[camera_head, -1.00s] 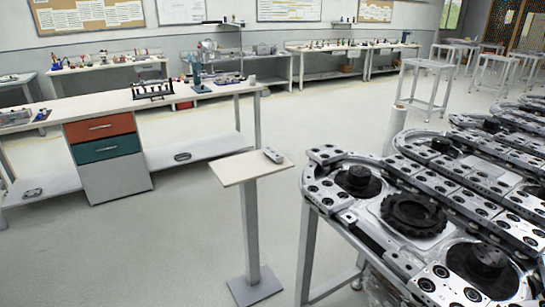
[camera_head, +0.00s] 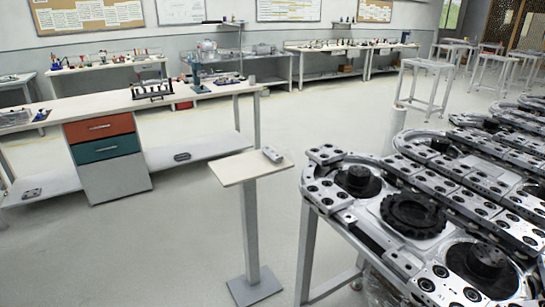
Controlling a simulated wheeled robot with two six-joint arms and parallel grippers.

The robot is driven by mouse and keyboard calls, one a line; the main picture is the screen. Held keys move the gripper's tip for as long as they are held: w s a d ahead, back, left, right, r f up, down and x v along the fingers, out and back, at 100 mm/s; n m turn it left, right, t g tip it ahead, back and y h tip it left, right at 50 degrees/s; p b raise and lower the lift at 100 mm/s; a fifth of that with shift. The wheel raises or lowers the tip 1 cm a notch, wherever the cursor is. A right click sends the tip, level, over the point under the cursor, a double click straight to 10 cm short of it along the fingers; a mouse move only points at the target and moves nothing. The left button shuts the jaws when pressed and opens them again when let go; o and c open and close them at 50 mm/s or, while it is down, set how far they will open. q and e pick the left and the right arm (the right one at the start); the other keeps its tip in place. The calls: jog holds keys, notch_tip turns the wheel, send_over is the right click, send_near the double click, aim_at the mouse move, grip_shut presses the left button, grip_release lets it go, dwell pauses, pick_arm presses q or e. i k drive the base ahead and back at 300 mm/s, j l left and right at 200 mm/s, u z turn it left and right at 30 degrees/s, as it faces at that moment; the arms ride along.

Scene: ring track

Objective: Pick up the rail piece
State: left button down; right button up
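A small grey rail piece (camera_head: 272,154) lies on the far right part of the top of a small pedestal stand (camera_head: 235,172). The stand has a pale flat top, one post and a square foot. The ring track (camera_head: 330,205) stands to the right on a metal frame, with light metal rail segments and black round wheels. Neither of my grippers shows in the head view.
A long workbench (camera_head: 110,105) with a red and a teal drawer stands at the left. More benches line the back wall.

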aim_at(277, 158)
jog(key=i+j+z, duration=0.15)
jog(key=i+j, duration=0.85)
jog(key=i, duration=0.05)
